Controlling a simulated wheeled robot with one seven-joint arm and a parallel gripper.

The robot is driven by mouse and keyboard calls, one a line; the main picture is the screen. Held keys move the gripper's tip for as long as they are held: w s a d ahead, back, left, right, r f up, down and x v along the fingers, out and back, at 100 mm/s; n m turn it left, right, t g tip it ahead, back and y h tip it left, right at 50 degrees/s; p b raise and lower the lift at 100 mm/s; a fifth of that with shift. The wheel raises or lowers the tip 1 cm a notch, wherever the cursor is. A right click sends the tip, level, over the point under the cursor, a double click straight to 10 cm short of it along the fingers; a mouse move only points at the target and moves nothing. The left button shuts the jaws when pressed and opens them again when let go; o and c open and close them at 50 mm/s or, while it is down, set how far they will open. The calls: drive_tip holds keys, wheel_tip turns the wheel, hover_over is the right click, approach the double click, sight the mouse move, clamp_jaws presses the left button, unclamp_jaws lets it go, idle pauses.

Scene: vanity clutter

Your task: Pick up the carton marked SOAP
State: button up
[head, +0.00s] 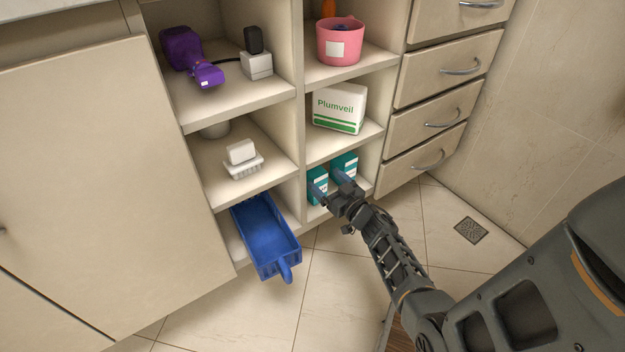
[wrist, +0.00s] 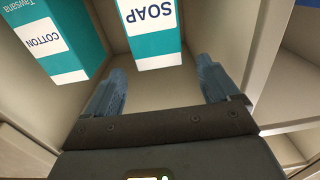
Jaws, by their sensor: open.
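The carton marked SOAP (wrist: 150,30) is teal with a white label and a white edge band. In the wrist view it stands ahead of my gripper (wrist: 162,88), between the lines of the two fingers and apart from them. The gripper is open and empty. In the head view two teal cartons stand in the bottom right compartment; the left one appears to be the SOAP carton (head: 317,183). My gripper (head: 332,187) is at the front of that compartment and partly hides the cartons. Their labels are too small to read there.
A similar teal carton marked COTTON (wrist: 42,38) stands beside it, on the left in the wrist view. Compartment walls and a shelf with a Plumveil box (head: 338,108) enclose the space. A blue bin (head: 266,238) juts out to the left. Closed drawers (head: 425,160) are to the right.

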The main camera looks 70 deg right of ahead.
sight(314, 169)
drive_tip(key=b+x, duration=0.1)
drive_tip(key=x, duration=0.1)
drive_tip(key=b+x, duration=0.1)
drive_tip(key=x, duration=0.1)
drive_tip(key=b+x, duration=0.1)
drive_tip(key=x, duration=0.1)
drive_tip(key=shift+w+d+f, duration=0.2)
drive_tip(key=shift+w+f, duration=0.15)
drive_tip(key=shift+r, duration=0.1)
drive_tip(key=c, duration=1.4)
